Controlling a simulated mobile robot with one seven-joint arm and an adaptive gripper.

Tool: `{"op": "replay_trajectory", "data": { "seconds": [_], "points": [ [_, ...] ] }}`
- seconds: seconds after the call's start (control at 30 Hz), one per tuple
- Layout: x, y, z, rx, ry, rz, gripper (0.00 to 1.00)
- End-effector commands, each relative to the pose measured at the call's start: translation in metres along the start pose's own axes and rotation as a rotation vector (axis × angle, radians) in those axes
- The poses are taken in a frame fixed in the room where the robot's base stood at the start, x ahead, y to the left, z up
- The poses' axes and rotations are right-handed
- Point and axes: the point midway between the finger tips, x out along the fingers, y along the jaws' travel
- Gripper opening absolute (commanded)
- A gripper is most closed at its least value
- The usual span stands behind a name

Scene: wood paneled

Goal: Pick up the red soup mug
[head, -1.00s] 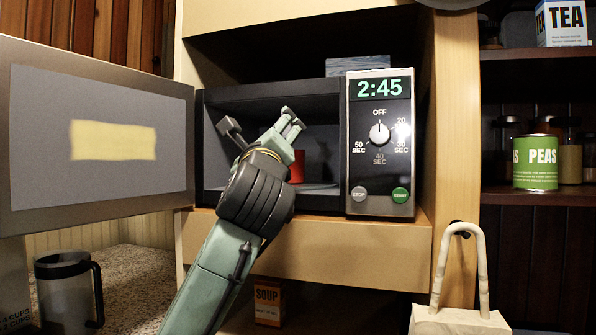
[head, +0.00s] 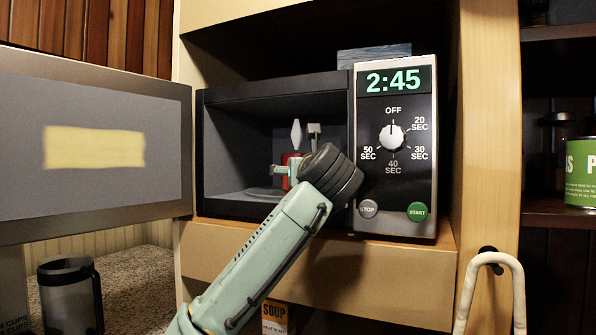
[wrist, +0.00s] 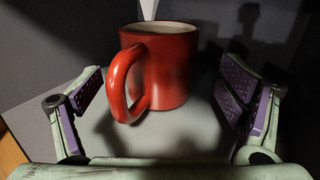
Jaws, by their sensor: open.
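The red soup mug (wrist: 172,72) stands upright inside the open microwave (head: 240,88). In the wrist view its handle faces me, toward the left. In the head view only a small red part of the mug (head: 287,158) shows, with my gripper (head: 280,170) in front of it. In the wrist view my gripper (wrist: 160,78) is open, with one purple-padded finger on each side of the mug and gaps between pads and mug. A pale pointed thing (head: 296,133) rises above the mug; I cannot tell whether it stands in it.
The microwave door (head: 95,185) is swung open at left. The control panel (head: 394,190) is close to the right of my arm. The microwave's dark walls and top bound the space.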

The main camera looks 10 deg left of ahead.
Motion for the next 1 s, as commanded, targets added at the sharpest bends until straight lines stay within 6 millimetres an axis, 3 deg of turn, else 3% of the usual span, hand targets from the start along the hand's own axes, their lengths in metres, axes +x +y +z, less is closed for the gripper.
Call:
{"op": "replay_trajectory", "data": {
  "seconds": [0.2, 0.5, 1.0],
  "points": [
    [0.029, 0.001, 0.002, -0.001, 0.001, 0.0, 0.89],
    [0.033, 0.002, 0.0, -0.001, 0.0, 0.0, 0.88],
    [0.033, 0.002, 0.0, -0.002, 0.0, 0.0, 0.55]
  ]
}}
